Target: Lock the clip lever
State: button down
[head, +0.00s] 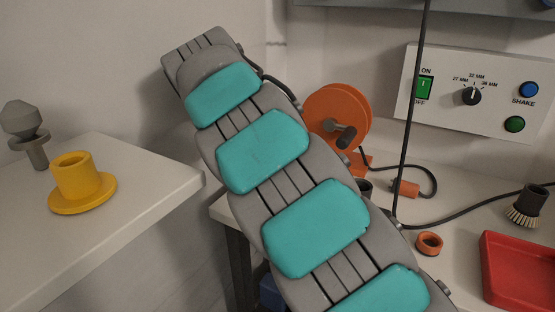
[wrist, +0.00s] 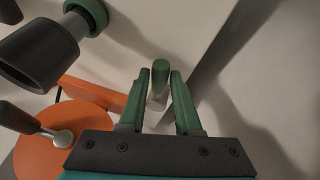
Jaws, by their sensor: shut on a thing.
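In the wrist view, my gripper (wrist: 158,78) has its two green fingers on either side of a lever with a rounded green tip (wrist: 161,66) and a pale lower part. I take this to be the clip lever, and my gripper is shut on it. The clip's body and the lever's lower end are hidden or not clear. In the head view my own arm covers the gripper and the lever.
An orange wheel (head: 325,105) with a dark handle stands beside my arm; an orange disc (wrist: 65,150) is left of my gripper. A dark cup-shaped part (wrist: 38,52) is at upper left. A control box (head: 470,90), black cable (head: 411,110) and red tray (head: 515,270) are at right.

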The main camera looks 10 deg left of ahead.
jog(key=shift+a, duration=0.15)
dwell(0.4)
jog(key=c, duration=0.6)
grip_release()
jog(key=shift+r, duration=0.1)
jog(key=p+v, duration=0.3)
jog(key=v, duration=0.4)
jog(key=shift+a+r, duration=0.15)
jog(key=shift+r, duration=0.15)
